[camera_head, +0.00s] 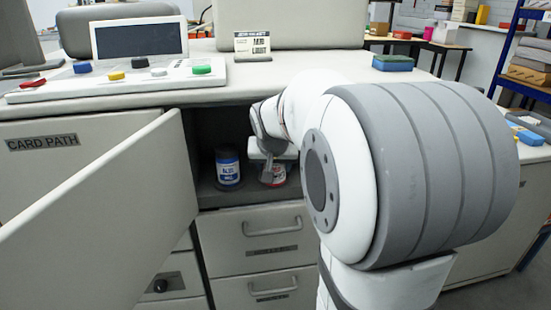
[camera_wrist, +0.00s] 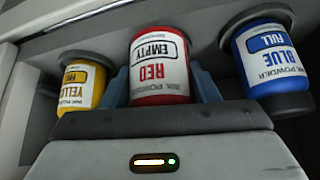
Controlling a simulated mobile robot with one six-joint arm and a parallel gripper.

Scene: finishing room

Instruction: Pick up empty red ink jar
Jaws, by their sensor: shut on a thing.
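The red ink jar (camera_wrist: 160,70), with a white label reading "EMPTY" and "RED", is between the two fingers of my gripper (camera_wrist: 161,88) in the wrist view. The fingers are shut on its sides. In the head view the red jar (camera_head: 276,175) shows low in the open cabinet bay, partly covered by my gripper (camera_head: 270,164). I cannot tell whether it touches the shelf. A blue jar (camera_wrist: 268,62), labelled "FULL", is to the right in the wrist view. A yellow jar (camera_wrist: 80,88) is to the left, its label partly hidden.
The blue jar (camera_head: 228,168) stands close beside my gripper in the bay. An open cabinet door (camera_head: 120,210) juts out at the left. Drawers (camera_head: 262,237) lie below, and the countertop (camera_head: 260,75) with a control panel (camera_head: 125,78) is above.

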